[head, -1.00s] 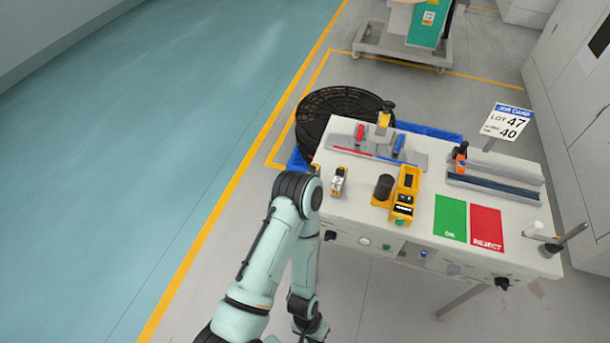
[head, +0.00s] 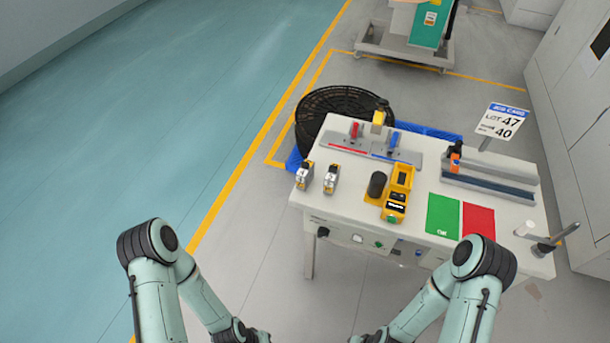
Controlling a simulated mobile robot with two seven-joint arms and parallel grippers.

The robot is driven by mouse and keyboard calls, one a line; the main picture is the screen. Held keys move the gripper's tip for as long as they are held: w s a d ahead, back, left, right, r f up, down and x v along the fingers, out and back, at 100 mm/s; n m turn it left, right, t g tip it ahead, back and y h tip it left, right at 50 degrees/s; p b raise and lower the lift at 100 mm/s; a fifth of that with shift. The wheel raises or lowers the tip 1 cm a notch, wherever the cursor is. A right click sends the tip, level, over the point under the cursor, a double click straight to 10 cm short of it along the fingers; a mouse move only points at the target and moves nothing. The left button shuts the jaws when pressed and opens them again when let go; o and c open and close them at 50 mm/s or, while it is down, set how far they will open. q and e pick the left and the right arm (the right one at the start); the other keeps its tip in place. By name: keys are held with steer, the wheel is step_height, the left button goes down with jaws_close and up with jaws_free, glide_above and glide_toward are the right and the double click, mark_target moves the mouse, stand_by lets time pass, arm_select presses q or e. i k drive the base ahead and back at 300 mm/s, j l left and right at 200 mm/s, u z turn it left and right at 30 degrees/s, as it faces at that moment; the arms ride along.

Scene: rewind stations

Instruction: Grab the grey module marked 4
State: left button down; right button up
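Two small grey modules with yellow parts stand side by side on the left end of the white table: a left one (head: 304,176) and a right one (head: 331,179). Their markings are too small to read, so I cannot tell which bears a 4. Nothing covers the modules.
Right of the modules are a dark cylinder (head: 377,184) and a yellow device (head: 398,193). Behind is a grey fixture (head: 372,147) with red and blue handles. Green (head: 442,215) and red (head: 478,219) mats lie right. A job card (head: 501,120) stands behind.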

mark_target(305, 174)
steer(key=u, duration=0.1)
steer(key=j+z, duration=0.1)
steer(key=z, duration=0.25)
steer(key=i+j+z, duration=0.1)
steer(key=z, duration=0.55)
steer(key=j+z, duration=0.35)
steer(key=j, duration=0.2)
steer(key=j+z, duration=0.35)
steer(key=j, duration=0.15)
steer(key=j+z, duration=0.15)
steer(key=j, duration=0.4)
steer(key=k+j+z, duration=0.1)
steer(key=j, duration=0.45)
